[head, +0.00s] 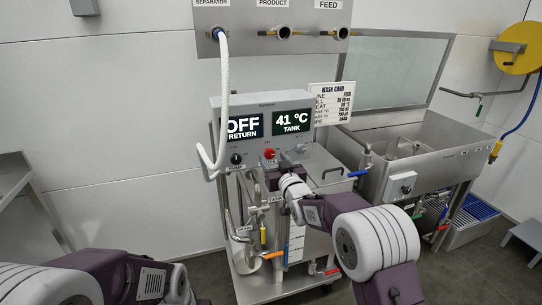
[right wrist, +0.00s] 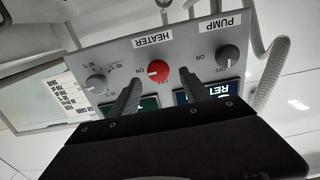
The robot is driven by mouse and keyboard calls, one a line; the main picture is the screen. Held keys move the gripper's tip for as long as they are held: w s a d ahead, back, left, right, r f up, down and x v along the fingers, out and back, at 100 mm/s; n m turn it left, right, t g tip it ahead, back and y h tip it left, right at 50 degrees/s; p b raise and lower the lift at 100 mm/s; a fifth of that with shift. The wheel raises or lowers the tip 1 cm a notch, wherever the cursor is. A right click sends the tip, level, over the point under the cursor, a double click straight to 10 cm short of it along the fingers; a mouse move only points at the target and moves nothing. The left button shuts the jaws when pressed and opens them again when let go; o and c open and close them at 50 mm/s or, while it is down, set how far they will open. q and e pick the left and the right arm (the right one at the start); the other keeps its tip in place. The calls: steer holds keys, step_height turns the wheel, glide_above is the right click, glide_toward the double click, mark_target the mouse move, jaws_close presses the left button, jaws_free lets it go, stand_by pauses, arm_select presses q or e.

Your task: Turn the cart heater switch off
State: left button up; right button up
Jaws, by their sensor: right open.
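The heater switch is a red round knob (head: 270,153) in the middle of the cart's grey control panel (head: 262,105). The right wrist view shows this knob (right wrist: 158,72) upside down, under its HEATER label (right wrist: 152,40), with ON marked beside it. My right gripper (head: 273,173) is open in front of the panel. Its two dark fingers point at the panel with the red knob framed between their tips; contact cannot be told. The knob's exact pointer direction is too small to read. My left arm is at the lower left, with its fingers out of view.
Displays above read OFF RETURN (head: 243,127) and 41 °C TANK (head: 292,121). A white hose (head: 224,90) hangs at the panel's left. A steel sink (head: 430,150) stands at right.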

mark_target(270, 154)
steer(key=x, duration=0.3)
steer(key=shift+w, duration=0.15)
steer(key=shift+f, duration=0.1)
jaws_close()
